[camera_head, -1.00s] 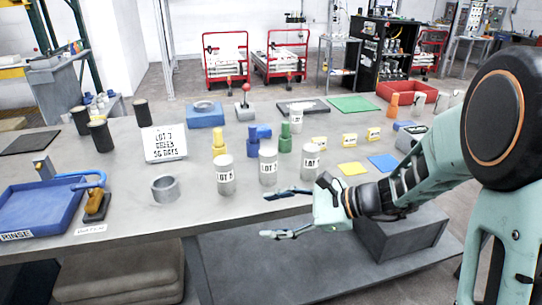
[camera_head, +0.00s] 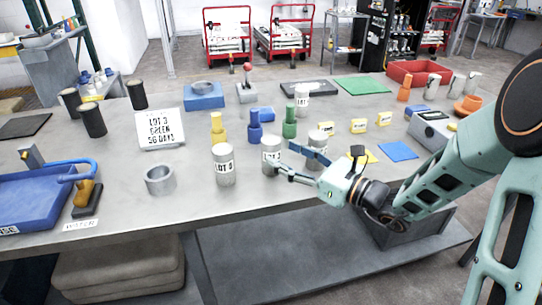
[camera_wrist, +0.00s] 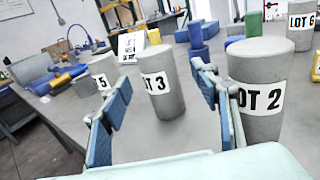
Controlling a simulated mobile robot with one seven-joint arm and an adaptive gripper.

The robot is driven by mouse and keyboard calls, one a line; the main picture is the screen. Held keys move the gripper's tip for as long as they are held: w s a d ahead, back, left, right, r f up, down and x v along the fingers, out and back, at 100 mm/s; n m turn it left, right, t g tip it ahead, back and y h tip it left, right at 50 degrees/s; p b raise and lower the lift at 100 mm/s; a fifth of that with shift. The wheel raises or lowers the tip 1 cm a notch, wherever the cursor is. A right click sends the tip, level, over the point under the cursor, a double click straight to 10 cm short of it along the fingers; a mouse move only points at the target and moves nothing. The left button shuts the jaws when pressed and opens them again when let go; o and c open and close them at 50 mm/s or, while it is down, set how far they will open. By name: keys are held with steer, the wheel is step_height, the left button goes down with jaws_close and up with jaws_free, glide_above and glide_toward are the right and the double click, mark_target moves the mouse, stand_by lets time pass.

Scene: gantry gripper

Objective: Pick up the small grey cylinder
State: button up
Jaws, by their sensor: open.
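Several labelled grey cylinders stand upright on the grey table (camera_head: 120,215); I cannot tell which one the task means. The LOT 3 cylinder (camera_head: 271,156) stands ahead of my gripper (camera_head: 296,162), and shows between its blue-padded fingers in the wrist view (camera_wrist: 157,98). My gripper is open and empty. The LOT 2 cylinder (camera_wrist: 262,75) is just right of the right finger; in the head view (camera_head: 318,138) the far finger partly hides it. The LOT 5 cylinder (camera_head: 223,166) stands left of LOT 3, partly behind the left finger in the wrist view. The LOT 6 cylinder (camera_head: 302,90) stands farther back.
Yellow (camera_head: 218,128), blue (camera_head: 254,126) and green (camera_head: 289,122) bottle-shaped pieces stand behind the cylinders. A hollow grey ring (camera_head: 160,180) and a blue tray (camera_head: 40,200) lie to the left. A white sign (camera_head: 161,128) stands behind the ring. The table's front edge is close.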

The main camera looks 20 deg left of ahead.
mark_target(279, 152)
steer(key=x, duration=0.5)
steer(key=shift+a, duration=0.15)
steer(key=shift+c, duration=0.4)
steer(key=shift+r, duration=0.1)
jaws_close()
